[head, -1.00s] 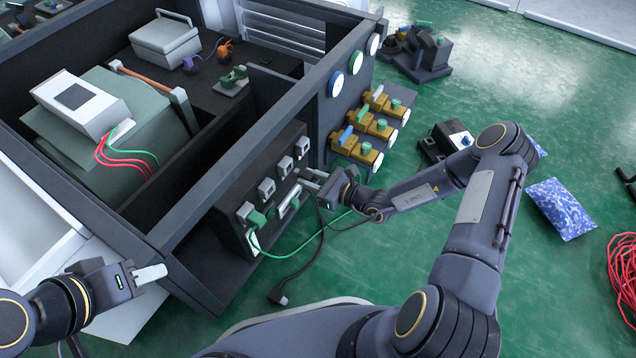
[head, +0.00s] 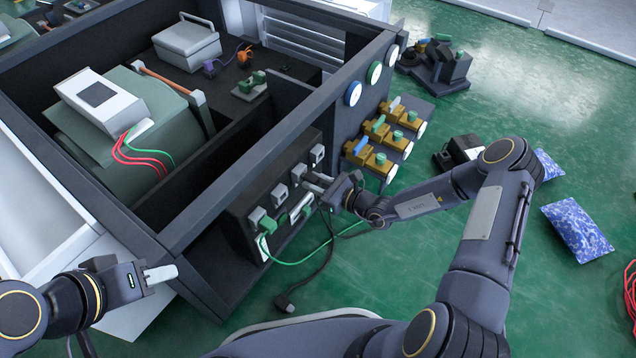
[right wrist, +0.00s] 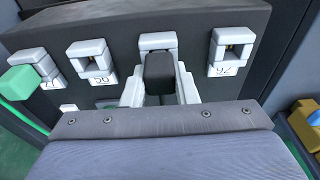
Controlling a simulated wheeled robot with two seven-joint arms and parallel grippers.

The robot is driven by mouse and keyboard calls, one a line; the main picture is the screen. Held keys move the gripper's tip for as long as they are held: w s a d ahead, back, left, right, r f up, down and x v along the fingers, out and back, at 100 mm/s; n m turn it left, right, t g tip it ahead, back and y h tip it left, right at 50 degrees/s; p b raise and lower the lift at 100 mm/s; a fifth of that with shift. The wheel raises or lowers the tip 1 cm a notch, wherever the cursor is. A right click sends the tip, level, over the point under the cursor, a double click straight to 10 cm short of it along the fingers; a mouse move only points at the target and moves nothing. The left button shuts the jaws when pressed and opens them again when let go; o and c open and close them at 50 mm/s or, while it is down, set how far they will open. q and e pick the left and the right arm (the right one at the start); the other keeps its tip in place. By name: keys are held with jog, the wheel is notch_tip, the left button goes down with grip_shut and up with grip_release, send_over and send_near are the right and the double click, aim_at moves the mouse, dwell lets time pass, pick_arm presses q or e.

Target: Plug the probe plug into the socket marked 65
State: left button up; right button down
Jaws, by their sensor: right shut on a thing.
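In the right wrist view, my right gripper (right wrist: 160,85) is shut on the dark probe plug (right wrist: 159,68), one pale finger on each side. The plug stands in front of a white socket (right wrist: 157,42), third from the left in the upper row. It overlaps that socket and hides its number; I cannot tell whether it is inserted. In the head view, my right gripper (head: 318,187) is at the dark socket panel (head: 243,200). My left gripper (head: 160,274) is away from the panel, its jaw opening unclear.
A green connector (head: 265,225) with a green cable sits at the panel's near end. A black cable hangs to a black end piece (head: 283,301) on the floor. Brass valves (head: 378,139) stand beyond the panel. Blue bags (head: 577,227) lie on the open green floor.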

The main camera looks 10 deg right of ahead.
jog(key=shift+w+a, duration=0.2)
jog(key=shift+a, duration=0.05)
jog(key=c, duration=1.1)
grip_release()
jog(key=shift+o, duration=0.2)
